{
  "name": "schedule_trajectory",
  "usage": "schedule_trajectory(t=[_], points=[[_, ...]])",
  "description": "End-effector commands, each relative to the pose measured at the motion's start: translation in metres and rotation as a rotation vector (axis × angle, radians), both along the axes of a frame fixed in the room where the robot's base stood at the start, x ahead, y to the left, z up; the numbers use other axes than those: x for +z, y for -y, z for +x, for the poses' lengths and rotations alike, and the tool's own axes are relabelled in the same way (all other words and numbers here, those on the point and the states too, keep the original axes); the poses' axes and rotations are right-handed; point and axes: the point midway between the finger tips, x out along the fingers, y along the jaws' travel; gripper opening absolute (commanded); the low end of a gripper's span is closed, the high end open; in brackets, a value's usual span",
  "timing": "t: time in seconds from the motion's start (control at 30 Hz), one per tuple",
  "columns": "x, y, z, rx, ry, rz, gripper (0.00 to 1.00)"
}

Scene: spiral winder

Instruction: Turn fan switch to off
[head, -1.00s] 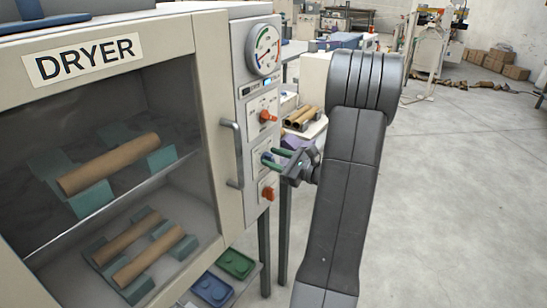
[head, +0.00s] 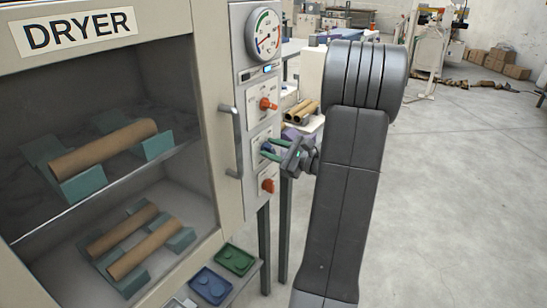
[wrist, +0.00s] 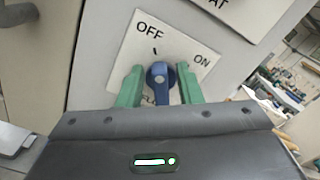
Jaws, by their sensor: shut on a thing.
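The fan switch is a blue knob (wrist: 159,84) on a white plate (wrist: 120,55) marked OFF at the upper left and ON at the right. In the wrist view its rounded end points up, towards the short black tick under OFF. The plate's lower lettering is mostly hidden. My gripper (wrist: 157,88) has its green fingers on both sides of the knob and is shut on it. In the head view my gripper (head: 271,152) reaches from the right to the middle of the dryer's control panel, and the blue knob (head: 266,147) shows just beyond the fingers.
An orange knob (head: 268,104) sits above the switch and a red-orange one (head: 268,186) below. The dryer's door handle (head: 232,142) stands out left of the panel. Trays (head: 235,259) lie below. Open floor (head: 460,200) lies to the right.

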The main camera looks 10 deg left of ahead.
Motion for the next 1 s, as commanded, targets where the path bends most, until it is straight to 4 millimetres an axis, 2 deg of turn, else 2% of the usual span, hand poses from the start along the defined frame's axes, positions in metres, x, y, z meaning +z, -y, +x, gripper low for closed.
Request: schedule_trajectory(t=[0.03, 0.23, 0.63, 0.67, 1.0], points=[[-0.0065, -0.0001, -0.0006, 0.0, 0.031, -0.011, 0.09], [-0.0043, -0.0004, -0.0015, 0.0, 0.117, -0.042, 0.09], [-0.0016, -0.0004, -0.0017, 0.0, 0.136, -0.051, 0.09], [-0.0016, -0.0004, -0.0017, 0.0, 0.135, -0.05, 0.36], [-0.0015, 0.0021, -0.0023, -0.001, 0.135, -0.05, 0.36]])
